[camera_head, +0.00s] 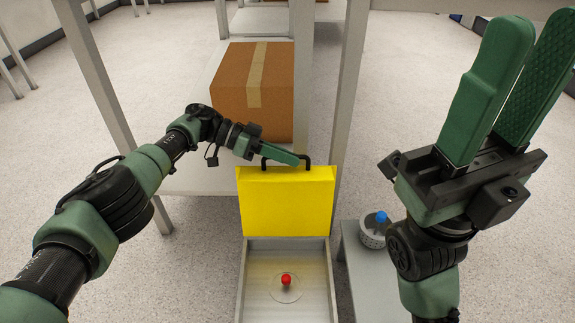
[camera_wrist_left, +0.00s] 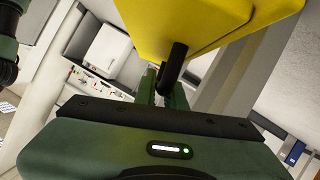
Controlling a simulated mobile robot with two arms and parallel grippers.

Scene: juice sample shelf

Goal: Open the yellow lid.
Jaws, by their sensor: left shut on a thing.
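The yellow lid (camera_head: 287,203) stands raised, roughly upright, at the back edge of a grey box (camera_head: 248,285) in the head view. A black handle (camera_head: 306,160) is on the lid's top edge. My left gripper (camera_head: 290,158) is shut on this handle. In the left wrist view, the yellow lid (camera_wrist_left: 190,25) fills the top and the black handle (camera_wrist_left: 176,65) runs down between the fingers of my left gripper (camera_wrist_left: 158,85). My right gripper (camera_head: 505,85) is raised at the right, fingers apart, with nothing between them.
A red ball (camera_head: 286,280) sits on a round clear piece inside the open box. A blue-topped item (camera_head: 381,218) stands in a round holder on a low grey stand (camera_head: 358,265) at the right. A cardboard box (camera_head: 235,80) rests on a shelf behind the lid, near table legs.

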